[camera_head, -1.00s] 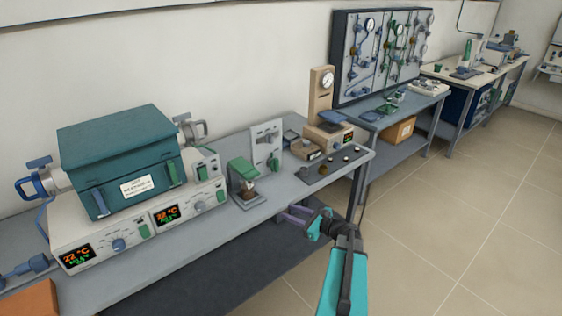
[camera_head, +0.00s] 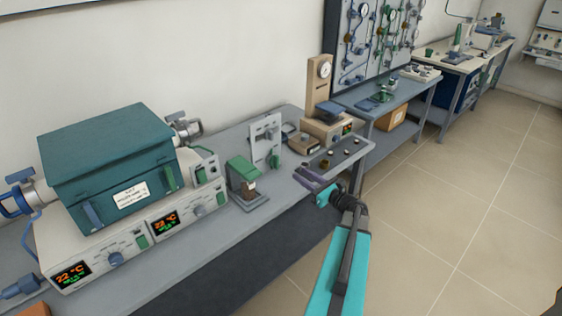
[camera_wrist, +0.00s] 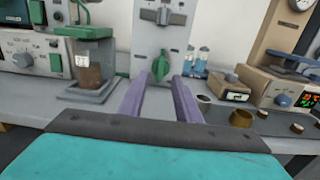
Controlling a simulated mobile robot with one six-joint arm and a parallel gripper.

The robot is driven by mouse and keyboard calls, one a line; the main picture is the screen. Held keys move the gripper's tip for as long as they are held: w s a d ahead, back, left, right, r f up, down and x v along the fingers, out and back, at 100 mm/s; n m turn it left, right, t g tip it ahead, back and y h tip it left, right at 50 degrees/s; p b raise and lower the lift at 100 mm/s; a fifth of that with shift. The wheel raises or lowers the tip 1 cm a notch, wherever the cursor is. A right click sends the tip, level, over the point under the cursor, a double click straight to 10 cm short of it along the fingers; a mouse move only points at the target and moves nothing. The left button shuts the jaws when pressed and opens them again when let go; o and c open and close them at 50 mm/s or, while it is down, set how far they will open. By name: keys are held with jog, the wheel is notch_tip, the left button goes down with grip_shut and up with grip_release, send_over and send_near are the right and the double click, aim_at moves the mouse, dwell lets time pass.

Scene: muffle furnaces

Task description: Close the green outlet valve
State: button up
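A green valve knob (camera_head: 275,160) sits low on an upright pale panel (camera_head: 262,138) on the bench. In the wrist view the green knob (camera_wrist: 161,66) stands straight ahead, just beyond and between my fingertips. My gripper (camera_head: 307,179) is at the bench's front edge, to the right of and nearer than the panel. In the wrist view its two purple fingers (camera_wrist: 159,88) are apart with nothing between them. The fingers look clear of the knob. No label on the knob is readable.
A grey lever handle (camera_wrist: 163,16) is above the knob. A green-topped device (camera_head: 243,180) stands left of the panel, and a teal furnace (camera_head: 105,155) farther left. Small boxes (camera_head: 304,143) and a gauge stand (camera_head: 319,85) are to the right. Small round items lie on the right bench end.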

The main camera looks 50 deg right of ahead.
aim_at(278, 159)
jog(key=shift+d, duration=0.1)
jog(key=shift+w+d, duration=0.2)
jog(key=shift+w, duration=0.4)
jog(key=w+p, duration=0.1)
jog(key=w, duration=0.3)
jog(key=w+p, duration=0.1)
jog(key=w, duration=0.3)
jog(key=w+p, duration=0.2)
jog(key=w, duration=0.2)
jog(key=shift+w+d, duration=0.1)
jog(key=shift+d, duration=0.2)
grip_shut()
jog(key=shift+a+f, duration=0.1)
jog(key=shift+a, duration=0.1)
jog(key=shift+d, duration=0.1)
